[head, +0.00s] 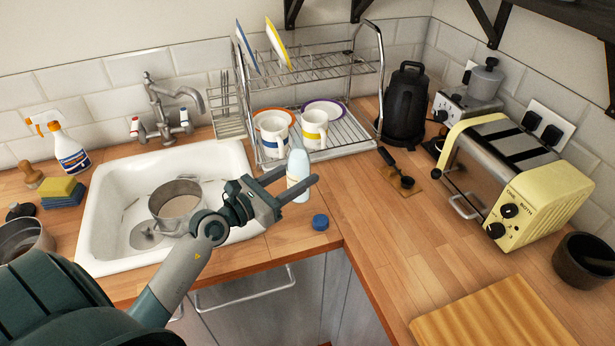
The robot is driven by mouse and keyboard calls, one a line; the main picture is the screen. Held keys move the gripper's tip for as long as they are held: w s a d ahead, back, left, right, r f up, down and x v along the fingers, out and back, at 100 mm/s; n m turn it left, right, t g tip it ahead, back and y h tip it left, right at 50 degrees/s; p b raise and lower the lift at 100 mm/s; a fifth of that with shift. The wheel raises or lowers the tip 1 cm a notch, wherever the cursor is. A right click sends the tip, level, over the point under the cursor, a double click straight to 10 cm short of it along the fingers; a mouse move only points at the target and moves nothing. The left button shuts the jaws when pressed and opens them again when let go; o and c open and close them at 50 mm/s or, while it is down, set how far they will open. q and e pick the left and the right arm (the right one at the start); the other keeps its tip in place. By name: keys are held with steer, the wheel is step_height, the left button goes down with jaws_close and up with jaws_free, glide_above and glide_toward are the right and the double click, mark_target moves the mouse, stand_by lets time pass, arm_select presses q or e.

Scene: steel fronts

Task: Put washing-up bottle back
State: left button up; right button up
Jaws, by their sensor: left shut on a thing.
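The pale white-blue washing-up bottle (298,170) is upright between the fingers of my left gripper (297,180), at the right of the sink, in front of the dish rack. The gripper is shut on it, with one finger on the far side and one on the near side. The near finger hides part of its lower body, and I cannot tell whether its base touches the worktop. My right gripper is not in view.
The white sink (100,235) holds a metal pot (176,206). A blue round thing (320,222) lies on the worktop near the gripper. Mugs stand in the dish rack (350,152). A spray bottle (72,153) and sponges (62,192) are left of the sink. The right worktop has clear room.

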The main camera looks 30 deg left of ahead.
mark_target(291, 183)
arm_select(q)
steer(key=shift+w+a+f+b, duration=0.25)
steer(key=shift+a+f, duration=0.15)
steer(key=shift+a, duration=0.25)
steer(key=shift+w+a+f+b, duration=0.1)
steer(key=shift+w+a+f, duration=0.2)
steer(key=shift+a, duration=0.35)
steer(key=shift+s+f, duration=0.15)
steer(key=shift+f, duration=0.55)
steer(key=shift+f+b, duration=0.6)
steer(key=shift+f, duration=0.8)
steer(key=shift+f+b, duration=0.15)
steer(key=shift+b, duration=0.15)
steer(key=o, duration=1.3)
steer(key=shift+c, duration=0.2)
